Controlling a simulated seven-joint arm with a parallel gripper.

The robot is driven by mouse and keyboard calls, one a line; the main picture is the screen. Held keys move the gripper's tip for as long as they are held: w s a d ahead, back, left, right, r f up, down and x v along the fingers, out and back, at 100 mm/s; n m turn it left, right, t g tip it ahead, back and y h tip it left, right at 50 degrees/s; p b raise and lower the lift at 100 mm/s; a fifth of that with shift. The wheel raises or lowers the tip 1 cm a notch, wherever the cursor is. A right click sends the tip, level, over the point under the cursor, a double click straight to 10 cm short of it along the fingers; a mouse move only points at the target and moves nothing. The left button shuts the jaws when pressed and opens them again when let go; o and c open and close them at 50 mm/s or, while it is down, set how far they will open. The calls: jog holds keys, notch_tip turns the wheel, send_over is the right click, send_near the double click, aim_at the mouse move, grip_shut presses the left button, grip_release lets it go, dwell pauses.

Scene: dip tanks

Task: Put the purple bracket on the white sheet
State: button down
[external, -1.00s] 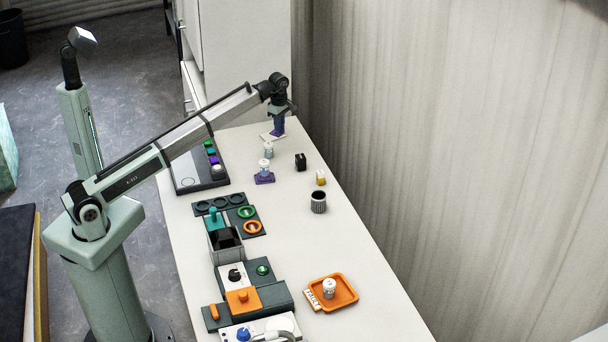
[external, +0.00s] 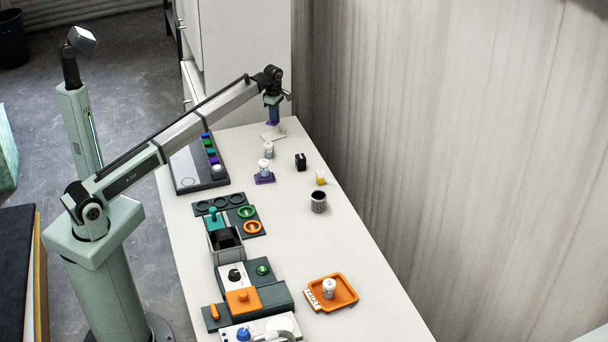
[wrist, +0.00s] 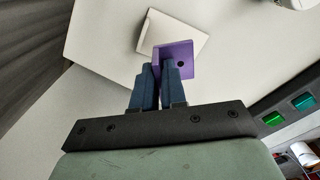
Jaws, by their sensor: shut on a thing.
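My gripper (external: 273,115) is shut on the purple bracket (external: 272,124) and holds it in the air at the far end of the table.
A white-topped jar on a purple base (external: 264,178), a grey jar (external: 268,152), a black block (external: 300,161) and a yellow-and-white block (external: 320,178) stand nearer. A dark panel with coloured buttons (external: 198,172) lies left.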

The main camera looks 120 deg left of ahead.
aim_at(275, 133)
jog(key=shift+f, duration=3)
jog(key=shift+f, duration=0.1)
jog(key=c, duration=1.5)
grip_release()
jog(key=shift+o, duration=0.2)
notch_tip(275, 133, up, 12)
jog(key=shift+r, duration=0.15)
